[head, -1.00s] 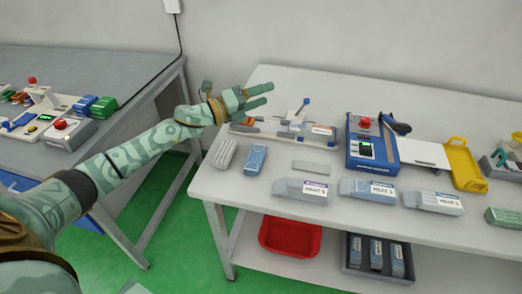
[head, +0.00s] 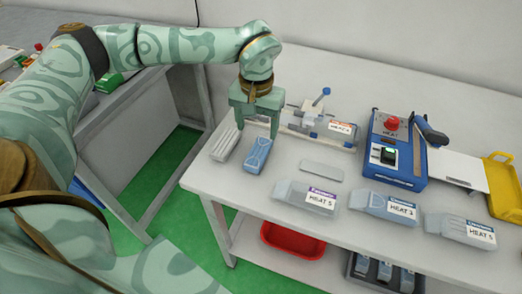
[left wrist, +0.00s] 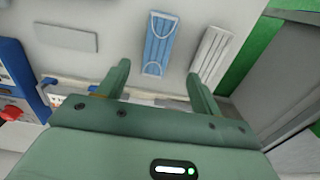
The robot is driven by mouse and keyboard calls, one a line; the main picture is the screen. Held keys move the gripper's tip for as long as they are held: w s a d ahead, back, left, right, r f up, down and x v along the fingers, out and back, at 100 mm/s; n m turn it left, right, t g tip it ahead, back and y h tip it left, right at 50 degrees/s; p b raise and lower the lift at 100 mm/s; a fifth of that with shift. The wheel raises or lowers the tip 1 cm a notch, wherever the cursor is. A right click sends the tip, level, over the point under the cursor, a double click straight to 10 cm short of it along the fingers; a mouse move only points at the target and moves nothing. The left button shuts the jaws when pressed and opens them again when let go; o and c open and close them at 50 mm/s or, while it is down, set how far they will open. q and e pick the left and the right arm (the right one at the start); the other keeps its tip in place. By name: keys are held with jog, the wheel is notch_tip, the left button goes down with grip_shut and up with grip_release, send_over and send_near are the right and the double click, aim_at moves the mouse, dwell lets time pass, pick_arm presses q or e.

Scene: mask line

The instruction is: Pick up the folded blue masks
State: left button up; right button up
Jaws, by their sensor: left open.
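The folded blue masks (head: 257,155) lie as a small flat stack on the white table near its left end. They also show in the left wrist view (left wrist: 160,42), ahead of the fingertips and between their lines. My left gripper (head: 257,128) is open and points down just above and behind the blue masks, with nothing between its fingers. In the left wrist view its two fingers (left wrist: 158,72) stand wide apart. A folded white or grey mask stack (head: 225,144) lies to the left of the blue one. My right gripper is not in view.
A white fixture with a blue lever (head: 318,105) stands behind the masks. A grey flat plate (head: 322,170) and several labelled packs (head: 308,197) lie to the right. A blue sealing machine (head: 397,150) stands farther right. A red bin (head: 292,240) is below.

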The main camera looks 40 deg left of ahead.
aim_at(258, 151)
pick_arm(q)
notch_tip(258, 151, down, 3)
jog(key=shift+r+b, duration=0.15)
jog(key=shift+b, duration=0.15)
jog(key=f, duration=0.1)
jog(key=f+b, duration=0.1)
jog(key=f, duration=0.1)
jog(key=f+b, duration=0.1)
jog(key=f, duration=0.1)
jog(key=shift+s+d+f, duration=0.1)
jog(key=shift+d, duration=0.15)
jog(key=c, duration=1)
